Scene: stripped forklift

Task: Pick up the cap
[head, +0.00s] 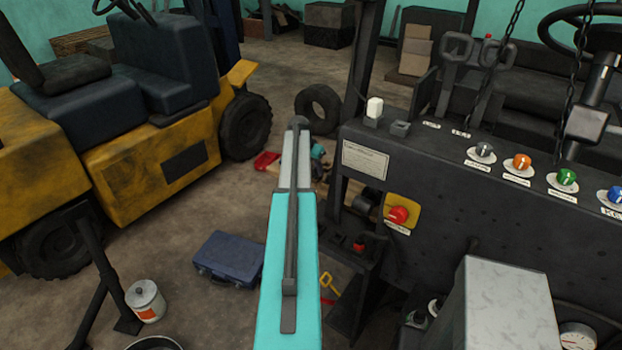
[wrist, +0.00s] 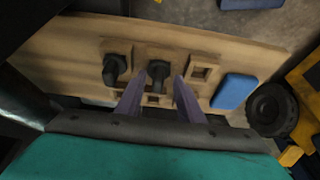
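In the wrist view, my gripper (wrist: 155,84) is open, with its two purple-grey fingers apart and pointing at a wooden board (wrist: 60,50). A dark, bent, rounded part (wrist: 158,70) sits on a raised wooden block of the board, just beyond and between the fingertips. I cannot tell whether the fingers touch it. A similar dark part (wrist: 114,68) sits to its left. I cannot tell for certain which of these is the cap. In the head view my arm hides the gripper and most of the board.
An empty square wooden socket (wrist: 200,70) and a blue block (wrist: 234,92) lie to the right on or by the board. A dark wheel (wrist: 270,108) is farther right. In the head view, the black control panel (head: 440,190) stands right and a blue case (head: 229,258) lies left.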

